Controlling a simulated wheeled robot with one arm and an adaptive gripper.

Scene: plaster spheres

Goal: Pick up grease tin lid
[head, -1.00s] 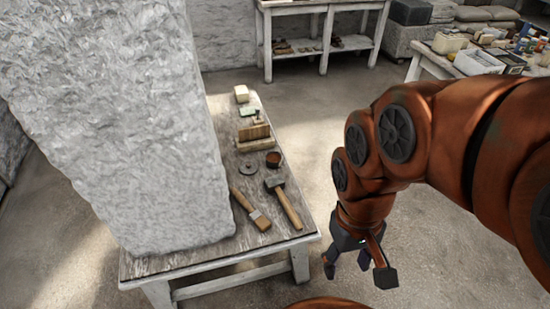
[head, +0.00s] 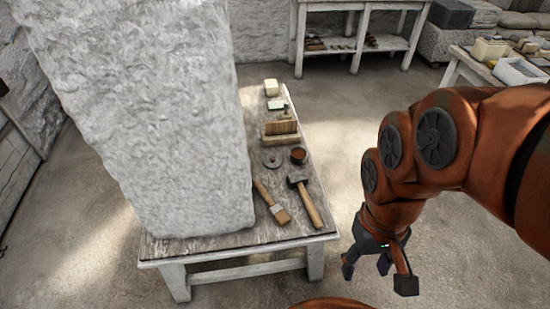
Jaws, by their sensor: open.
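The grease tin lid appears to be the small flat grey disc (head: 271,161) lying on the wooden table (head: 213,245), close to the stone block. A small dark round tin (head: 298,155) with a reddish-brown inside stands just right of it. My gripper (head: 378,274) hangs with its fingers spread and empty, off the table's right side. It is nearer the camera than the disc and well apart from it.
A tall rough stone block (head: 140,110) covers the table's left part. A mallet (head: 305,200) and a brush (head: 270,202) lie in front of the disc. A wooden brush-like block (head: 281,132) is behind it. Floor right of the table is clear.

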